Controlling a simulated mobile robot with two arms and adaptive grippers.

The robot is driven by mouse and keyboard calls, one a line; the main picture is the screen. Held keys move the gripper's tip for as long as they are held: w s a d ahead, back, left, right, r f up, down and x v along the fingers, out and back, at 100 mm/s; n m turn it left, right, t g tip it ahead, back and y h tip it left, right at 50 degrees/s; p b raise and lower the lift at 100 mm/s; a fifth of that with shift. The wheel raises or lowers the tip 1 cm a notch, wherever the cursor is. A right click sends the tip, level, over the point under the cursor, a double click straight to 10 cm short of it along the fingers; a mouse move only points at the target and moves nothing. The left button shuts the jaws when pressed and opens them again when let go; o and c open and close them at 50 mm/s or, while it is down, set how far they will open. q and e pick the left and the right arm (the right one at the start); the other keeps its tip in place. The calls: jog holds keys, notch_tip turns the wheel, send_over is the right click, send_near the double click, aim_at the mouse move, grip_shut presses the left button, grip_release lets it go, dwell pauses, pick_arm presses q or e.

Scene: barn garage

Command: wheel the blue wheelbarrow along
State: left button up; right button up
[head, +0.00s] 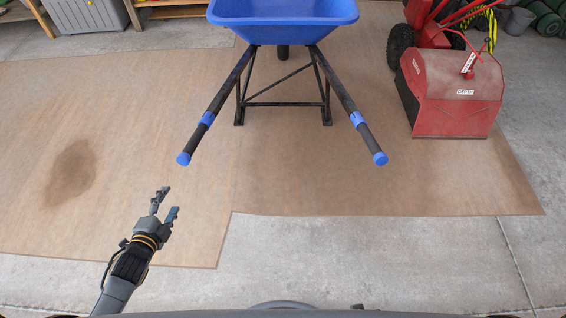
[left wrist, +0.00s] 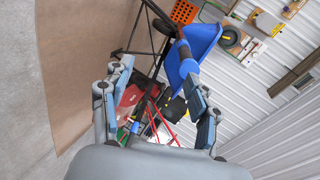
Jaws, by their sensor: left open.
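The blue wheelbarrow (head: 283,12) stands at the top middle of the head view on its wheel and black legs. Its two black handles with blue bands point toward me. The left handle (head: 196,137) ends in a blue cap, and the right handle (head: 368,138) ends in another. My left gripper (head: 166,202) is open and empty, below and a little left of the left handle's end, apart from it. In the left wrist view the tray (left wrist: 196,50) shows tilted beyond the open fingers, with a handle between them. My right gripper is not in view.
A red machine (head: 455,95) stands on the right, close to the wheelbarrow. Brown mats (head: 300,185) cover much of the concrete floor, with a dark stain on the left. A grey bin (head: 85,12) stands at the top left. The floor before the handles is clear.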

pick_arm(q)
notch_tip(320, 180, up, 4)
jog(key=w+m+t+h, duration=0.1)
jog(key=w+m, duration=0.1)
jog(key=b, duration=0.5)
send_near(188, 152)
jog(key=w+f, duration=0.2)
jog(key=shift+w+a+f+m, duration=0.25)
jog(key=shift+w+f+m, duration=0.05)
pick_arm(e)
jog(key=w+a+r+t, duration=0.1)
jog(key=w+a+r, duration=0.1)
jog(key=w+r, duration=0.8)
pick_arm(q)
jog(key=b+x, duration=0.2)
jog(key=x, duration=0.5)
jog(key=shift+r+b, duration=0.15)
jog(key=shift+b, duration=0.15)
jog(key=shift+w, duration=0.7)
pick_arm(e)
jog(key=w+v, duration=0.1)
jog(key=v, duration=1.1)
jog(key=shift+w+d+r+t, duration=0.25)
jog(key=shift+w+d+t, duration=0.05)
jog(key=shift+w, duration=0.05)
pick_arm(q)
jog(key=shift+d, duration=0.1)
